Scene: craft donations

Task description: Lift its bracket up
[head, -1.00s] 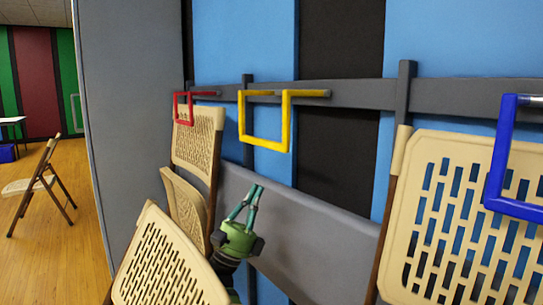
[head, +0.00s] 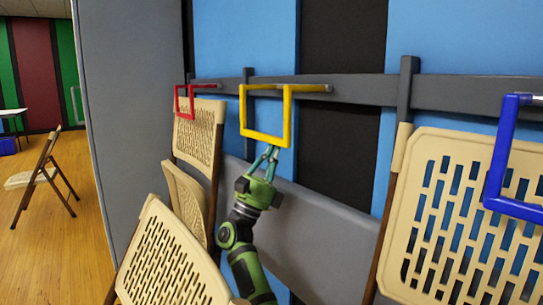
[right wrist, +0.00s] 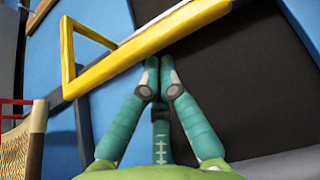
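A yellow bracket (head: 265,138) hangs as a square loop from the dark grey rail. Its lower bar runs slantwise across the top of the right wrist view (right wrist: 150,47). My green right gripper (head: 271,153) points up from below at the right part of that lower bar. In the right wrist view its teal fingers (right wrist: 158,68) come together at the tips, just under the bar, with nothing visible between them. I cannot tell whether the tips touch the bar. My left gripper is not in view.
A red bracket (head: 184,116) hangs at left, a blue bracket (head: 499,155) at right. The grey rail (head: 360,91) crosses the blue and black wall panels. Beige folding chairs (head: 196,138) stand at left, with another (head: 460,220) at right. A grey partition (head: 125,100) stands farther left.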

